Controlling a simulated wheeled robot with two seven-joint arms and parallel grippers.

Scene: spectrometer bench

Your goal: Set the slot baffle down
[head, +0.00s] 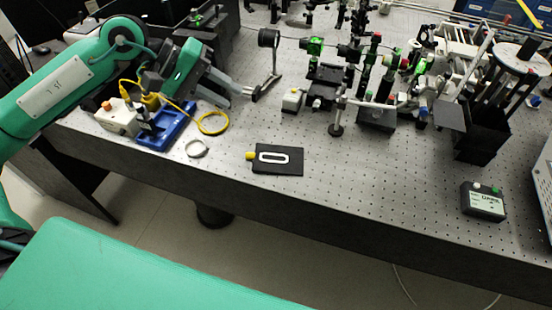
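The slot baffle (291,168) is a flat black plate with a white-edged oblong slot and a yellow knob at its left end. It lies flat on the perforated bench top (330,200), near the front edge. My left gripper (234,98) is above the bench, up and left of the baffle and clearly apart from it. Its two grey fingers look spread, with nothing seen between them. My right gripper is not in view.
A blue tray (166,139), a yellow cable loop (213,124) and a white ring (197,149) lie left of the baffle. A lens on a stand (269,39) is close to my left gripper. Optics crowd the back; a black box (484,204) sits right.

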